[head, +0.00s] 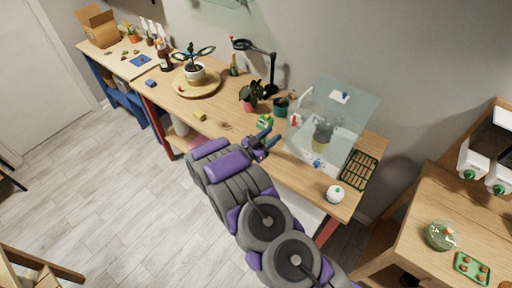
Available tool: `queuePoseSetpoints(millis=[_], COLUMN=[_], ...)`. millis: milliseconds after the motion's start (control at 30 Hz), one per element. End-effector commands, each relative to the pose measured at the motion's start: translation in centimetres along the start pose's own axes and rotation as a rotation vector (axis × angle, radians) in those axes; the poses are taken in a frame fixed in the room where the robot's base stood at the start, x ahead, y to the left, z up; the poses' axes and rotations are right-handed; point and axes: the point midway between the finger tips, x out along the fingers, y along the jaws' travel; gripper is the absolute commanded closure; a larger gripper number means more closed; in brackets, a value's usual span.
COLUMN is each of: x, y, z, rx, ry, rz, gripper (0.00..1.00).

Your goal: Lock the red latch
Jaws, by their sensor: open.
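A clear box (303,152) with see-through walls stands on the right part of the wooden bench. A small red and white part (295,120), which looks like the red latch, is at the box's left side. It is too small to tell whether it is locked. A blue part (317,163) is on the box's front. A dark pot shows inside the box. My gripper (271,144) is open, to the left of the box and below the red part in the picture. It looks empty and apart from the box; its fingers are small in view.
A small green item (265,121) and a potted plant (251,95) are close to my gripper. A black lamp (270,70) rises behind.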

Motion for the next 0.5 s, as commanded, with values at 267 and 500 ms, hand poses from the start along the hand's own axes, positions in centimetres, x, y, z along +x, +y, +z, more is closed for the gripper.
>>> queuePoseSetpoints(millis=[267,500], x=[-5.3,-7.2], y=[-0.1,-0.1], z=[0.1,0.0], rx=[0.001,0.000], ry=[-0.001,0.000], rz=[-0.003,-0.001], gripper=[0.60,0.60])
